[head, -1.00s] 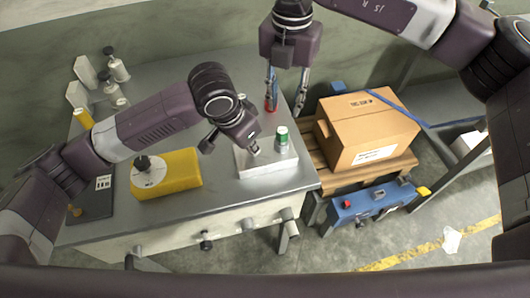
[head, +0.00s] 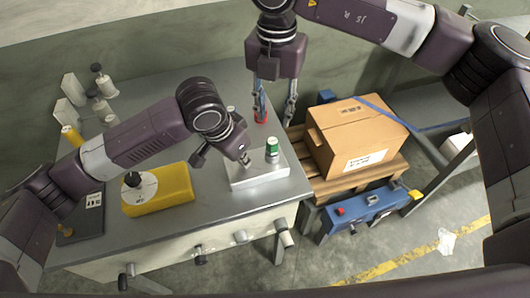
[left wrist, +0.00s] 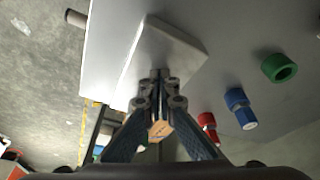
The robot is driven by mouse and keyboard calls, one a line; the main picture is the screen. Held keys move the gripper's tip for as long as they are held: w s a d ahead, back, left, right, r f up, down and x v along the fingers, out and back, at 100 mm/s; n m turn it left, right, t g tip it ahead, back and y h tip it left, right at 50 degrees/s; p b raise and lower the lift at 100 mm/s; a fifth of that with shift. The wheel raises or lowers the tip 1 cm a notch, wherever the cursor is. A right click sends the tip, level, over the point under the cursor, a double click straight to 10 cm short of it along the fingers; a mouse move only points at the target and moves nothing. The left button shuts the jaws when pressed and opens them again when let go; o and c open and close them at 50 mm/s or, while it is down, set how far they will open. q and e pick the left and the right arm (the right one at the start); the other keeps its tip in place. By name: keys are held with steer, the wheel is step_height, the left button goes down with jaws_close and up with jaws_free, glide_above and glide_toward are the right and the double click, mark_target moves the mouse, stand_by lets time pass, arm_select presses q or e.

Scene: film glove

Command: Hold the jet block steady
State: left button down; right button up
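The jet block, a pale flat block (head: 258,176), lies near the right end of the grey bench, with a green-capped cylinder (head: 272,150) at its back right part. It also shows in the left wrist view (left wrist: 172,48). My left gripper (head: 245,163) is over its back left part, pointing down. In the left wrist view its fingertips (left wrist: 159,76) come together at the block and look shut; contact is unclear. My right gripper (head: 276,117) hangs open behind the block, fingers apart, a small red piece (head: 261,116) by its left fingertip.
A yellow block (head: 165,192) with a round dial stands left on the bench. A cardboard box (head: 355,135) sits on a pallet to the right, above a blue case (head: 362,210). Green (left wrist: 280,67), blue (left wrist: 240,108) and red (left wrist: 207,122) fittings show in the left wrist view.

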mark_target(273, 141)
steer(key=shift+o, duration=0.9)
steer(key=n, duration=1.8)
steer(key=shift+d+f+n, duration=0.1)
steer(key=shift+n, duration=0.2)
step_height(273, 141, down, 11)
steer(key=shift+f, duration=0.15)
jaws_close()
